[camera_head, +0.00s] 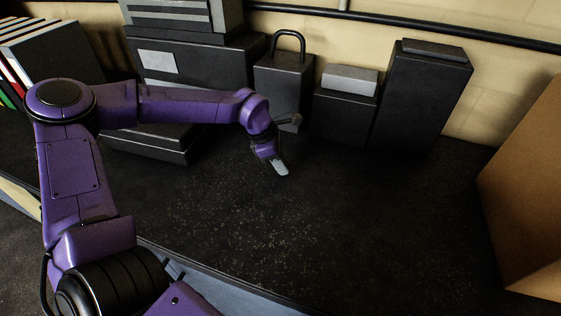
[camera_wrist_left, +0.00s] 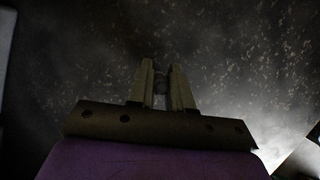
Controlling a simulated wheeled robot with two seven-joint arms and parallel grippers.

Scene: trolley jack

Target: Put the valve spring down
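My left gripper (camera_head: 281,168) is over the dark speckled worktop, in front of the dark boxes, with its fingers pointing down. In the left wrist view, the two fingers (camera_wrist_left: 161,88) are close together on a small dark cylindrical thing, which I take to be the valve spring (camera_wrist_left: 160,80). Its coils are too dark to make out. In the head view the spring cannot be told apart from the gripper. How far it is above the worktop is not clear. My right gripper is not in view.
A dark box with a looped handle (camera_head: 284,78), a low box with a grey block (camera_head: 348,79) and a tall box (camera_head: 424,100) stand along the back wall. A brown panel (camera_head: 530,190) stands at right. The worktop (camera_head: 330,225) is clear in the middle and front.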

